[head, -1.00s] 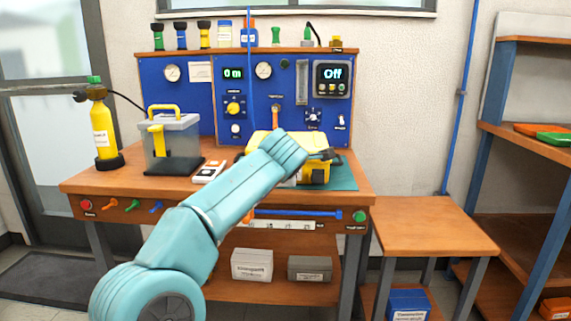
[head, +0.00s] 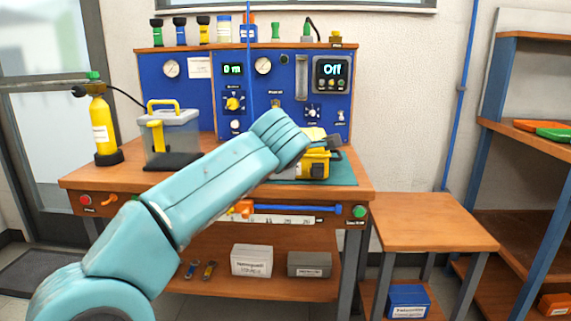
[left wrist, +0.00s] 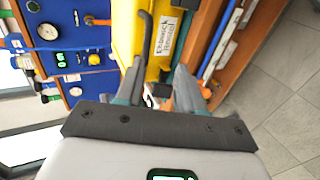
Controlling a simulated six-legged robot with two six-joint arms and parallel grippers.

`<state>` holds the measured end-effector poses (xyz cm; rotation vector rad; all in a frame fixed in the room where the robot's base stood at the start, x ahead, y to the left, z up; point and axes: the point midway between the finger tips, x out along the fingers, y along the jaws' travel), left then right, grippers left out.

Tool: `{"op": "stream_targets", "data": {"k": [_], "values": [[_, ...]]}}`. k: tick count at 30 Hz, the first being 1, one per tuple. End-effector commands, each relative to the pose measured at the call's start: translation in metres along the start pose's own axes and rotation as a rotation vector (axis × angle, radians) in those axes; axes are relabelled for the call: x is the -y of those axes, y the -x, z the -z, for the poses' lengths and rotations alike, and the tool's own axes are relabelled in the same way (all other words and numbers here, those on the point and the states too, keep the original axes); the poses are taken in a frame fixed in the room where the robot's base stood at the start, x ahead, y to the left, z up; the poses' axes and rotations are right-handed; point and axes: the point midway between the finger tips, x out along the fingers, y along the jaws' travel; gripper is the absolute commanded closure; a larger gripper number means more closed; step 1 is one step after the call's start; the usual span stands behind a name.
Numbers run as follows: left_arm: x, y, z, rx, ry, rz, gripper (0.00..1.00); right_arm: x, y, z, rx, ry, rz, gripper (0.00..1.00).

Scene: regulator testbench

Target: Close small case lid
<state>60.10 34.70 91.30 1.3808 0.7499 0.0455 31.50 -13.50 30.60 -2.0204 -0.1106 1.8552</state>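The small yellow case (head: 314,167) stands on the right part of the workbench, mostly hidden behind my left arm in the head view. A yellow upper part (head: 312,133) shows above my wrist; the lid's angle cannot be told. In the left wrist view the yellow case (left wrist: 124,32) fills the top middle, with a white label (left wrist: 167,36) and a dark bar along it. My left gripper (left wrist: 158,88) is at the case, its two fingers apart, with nothing seen held between them. Whether a finger touches the case is unclear. My right gripper is out of view.
A clear bin with a yellow handle (head: 171,138) and a yellow bottle (head: 99,125) stand on the left of the bench. The blue instrument panel (head: 186,99) rises behind. A green mat (head: 345,172) lies under the case. A lower side table (head: 435,222) is bare.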

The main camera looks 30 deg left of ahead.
Motion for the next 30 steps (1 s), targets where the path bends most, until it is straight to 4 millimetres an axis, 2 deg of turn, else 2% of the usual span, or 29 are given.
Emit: {"op": "stream_targets", "data": {"k": [1,6,12,17,30], "values": [[0.0,0.015,-0.001,0.004,-0.001,-0.002,0.62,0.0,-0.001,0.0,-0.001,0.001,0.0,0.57],[-0.001,0.057,-0.001,0.004,0.0,-0.002,0.62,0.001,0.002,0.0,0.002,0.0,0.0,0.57],[0.0,0.085,0.0,0.001,-0.001,0.0,0.62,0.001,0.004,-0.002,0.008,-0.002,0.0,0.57],[0.0,0.092,0.001,-0.002,0.001,0.001,0.62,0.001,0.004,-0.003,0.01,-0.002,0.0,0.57],[0.0,0.092,0.001,-0.002,0.0,0.001,0.62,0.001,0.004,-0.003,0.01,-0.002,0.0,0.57]]}}
